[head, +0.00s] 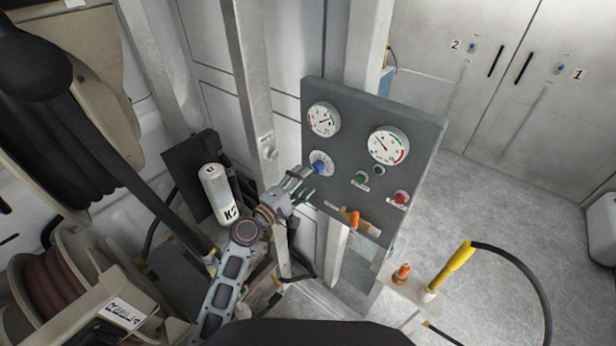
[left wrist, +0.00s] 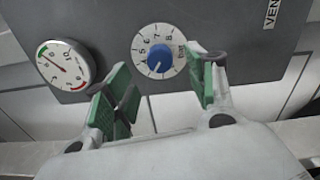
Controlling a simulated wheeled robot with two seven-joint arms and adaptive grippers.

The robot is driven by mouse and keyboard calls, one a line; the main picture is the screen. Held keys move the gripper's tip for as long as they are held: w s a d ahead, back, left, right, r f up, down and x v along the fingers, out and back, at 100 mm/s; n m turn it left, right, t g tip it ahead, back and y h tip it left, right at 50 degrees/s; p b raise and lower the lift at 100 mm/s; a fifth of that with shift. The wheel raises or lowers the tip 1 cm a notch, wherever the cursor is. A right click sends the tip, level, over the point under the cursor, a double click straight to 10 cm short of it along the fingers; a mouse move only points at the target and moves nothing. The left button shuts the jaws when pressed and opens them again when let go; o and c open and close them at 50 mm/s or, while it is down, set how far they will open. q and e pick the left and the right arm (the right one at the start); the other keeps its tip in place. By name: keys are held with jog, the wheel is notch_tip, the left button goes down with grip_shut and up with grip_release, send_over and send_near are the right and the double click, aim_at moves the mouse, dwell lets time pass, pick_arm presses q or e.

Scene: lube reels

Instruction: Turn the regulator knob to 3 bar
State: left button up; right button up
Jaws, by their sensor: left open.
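The blue regulator knob (head: 318,168) sits on a white numbered dial on the grey panel (head: 420,135). In the left wrist view the knob (left wrist: 160,59) shows whole, with a dial marked in bar around it. A pale mark on the knob points to the lower left of that view; the number there is too small to read surely. My left gripper (head: 303,181) is just in front of the knob. In the left wrist view its green-padded fingers (left wrist: 162,88) are open, one on each side below the knob, with nothing between them. My right gripper is out of view.
Two gauges, one upper left (head: 323,119) and one larger (head: 388,145), are on the panel. A white K2 canister (head: 219,193) stands left of my arm.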

pick_arm(q)
jog(key=shift+v, duration=2.45)
